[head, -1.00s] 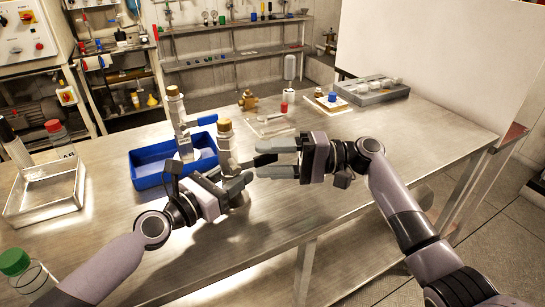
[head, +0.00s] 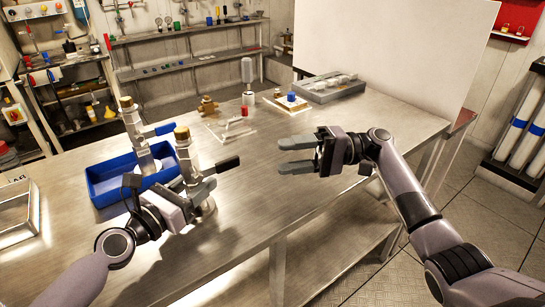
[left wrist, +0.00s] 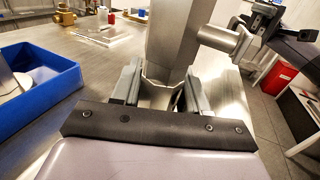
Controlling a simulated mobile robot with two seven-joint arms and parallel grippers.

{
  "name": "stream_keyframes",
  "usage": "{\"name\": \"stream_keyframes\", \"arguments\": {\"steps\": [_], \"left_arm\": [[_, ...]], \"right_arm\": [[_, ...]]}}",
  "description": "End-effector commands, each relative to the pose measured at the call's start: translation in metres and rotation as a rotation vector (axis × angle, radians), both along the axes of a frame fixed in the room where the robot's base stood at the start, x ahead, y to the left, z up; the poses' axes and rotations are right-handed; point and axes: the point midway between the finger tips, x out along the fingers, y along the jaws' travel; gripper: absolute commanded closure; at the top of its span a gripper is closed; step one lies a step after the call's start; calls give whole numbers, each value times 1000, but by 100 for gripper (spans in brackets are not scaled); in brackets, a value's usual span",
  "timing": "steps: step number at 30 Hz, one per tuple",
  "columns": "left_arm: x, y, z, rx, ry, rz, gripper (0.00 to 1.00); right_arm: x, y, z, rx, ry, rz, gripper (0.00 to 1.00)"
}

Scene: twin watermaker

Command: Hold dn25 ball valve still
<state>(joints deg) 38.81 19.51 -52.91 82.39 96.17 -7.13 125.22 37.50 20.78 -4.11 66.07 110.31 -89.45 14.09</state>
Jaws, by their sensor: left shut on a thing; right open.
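The ball valve (head: 185,157) stands upright on the steel bench, a grey metal body with a brass-coloured top and a black-gripped lever (head: 228,163) pointing right. My left gripper (head: 200,190) is shut around its lower body. In the left wrist view the grey body (left wrist: 172,45) rises between the fingers of my left gripper (left wrist: 160,92), with the lever at upper right. The size marking cannot be read. My right gripper (head: 281,156) is open and empty, to the right of the lever and apart from it.
A similar valve with a blue lever (head: 160,130) stands at the blue tray (head: 100,195), close left of the held valve. A brass fitting (head: 207,105), a white-and-grey bottle (head: 247,80) and a grey parts tray (head: 330,88) sit farther back. The bench's right front is clear.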

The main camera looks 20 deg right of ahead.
Motion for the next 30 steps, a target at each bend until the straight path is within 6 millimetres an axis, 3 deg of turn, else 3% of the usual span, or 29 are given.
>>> {"name": "stream_keyframes", "arguments": {"steps": [12, 13, 15, 25, 30], "left_arm": [[-1, -2, 0, -2, 1, -4, 100], [-1, -2, 0, -2, 1, -4, 50], [-1, -2, 0, -2, 1, -4, 27], [-1, 0, 0, 0, 0, -1, 26], [-8, 11, -1, 3, -2, 1, 26]], "right_arm": [[0, -4, 0, 0, 0, 0, 50], [0, -4, 0, 0, 0, 0, 50], [0, -3, 0, 0, 0, 0, 50], [0, -3, 0, 0, 0, 0, 50], [0, -3, 0, 0, 0, 0, 50]]}}
